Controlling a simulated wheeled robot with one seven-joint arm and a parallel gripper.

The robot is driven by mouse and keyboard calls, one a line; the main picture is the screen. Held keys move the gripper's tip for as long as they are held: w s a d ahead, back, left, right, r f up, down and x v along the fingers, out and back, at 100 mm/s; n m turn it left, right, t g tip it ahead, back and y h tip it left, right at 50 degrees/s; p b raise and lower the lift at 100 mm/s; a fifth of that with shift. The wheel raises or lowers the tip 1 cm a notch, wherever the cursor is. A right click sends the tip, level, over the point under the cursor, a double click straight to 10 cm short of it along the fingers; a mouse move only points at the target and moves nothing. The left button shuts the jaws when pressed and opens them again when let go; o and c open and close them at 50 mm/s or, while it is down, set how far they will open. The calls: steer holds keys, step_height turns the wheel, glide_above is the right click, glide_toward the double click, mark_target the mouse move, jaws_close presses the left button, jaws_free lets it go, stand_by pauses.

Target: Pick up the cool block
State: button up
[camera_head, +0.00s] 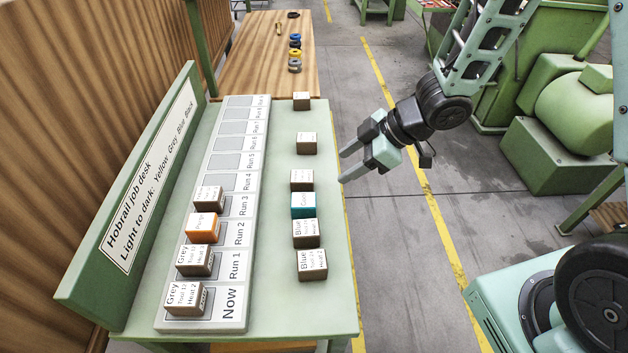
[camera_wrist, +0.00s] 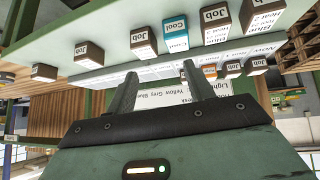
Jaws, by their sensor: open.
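The cool block (camera_head: 303,205) is teal with a "Cool" label. It stands on the right side of the green desk, in a row of brown job blocks. It also shows in the wrist view (camera_wrist: 175,36), upper middle, with a brown job block on each side. My gripper (camera_head: 341,167) is open and empty at the desk's right edge, above and to the right of the row, apart from the cool block. In the wrist view its two fingers (camera_wrist: 158,78) show with nothing between them.
A pale slotted rack (camera_head: 233,180) marked Now and Run 1 upward holds brown blocks and an orange block (camera_head: 201,227) in its near slots; far slots are empty. A sign board (camera_head: 150,175) stands along the left. Brown blocks (camera_head: 306,233) stand close to the cool block.

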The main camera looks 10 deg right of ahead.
steer(key=s+d+g+y, duration=0.1)
steer(key=n+p, duration=0.1)
steer(key=p, duration=0.1)
glide_toward(304, 200)
steer(key=x, duration=0.6)
steer(key=shift+w+a+f, duration=0.1)
steer(key=shift+w+f, duration=0.15)
steer(key=shift+f, duration=0.15)
steer(key=shift+a+f+p, duration=0.25)
steer(key=shift+a+p, duration=0.25)
steer(key=shift+p, duration=0.1)
steer(key=shift+p+x, duration=0.85)
steer(key=shift+x, duration=1.25)
steer(key=c, duration=0.8)
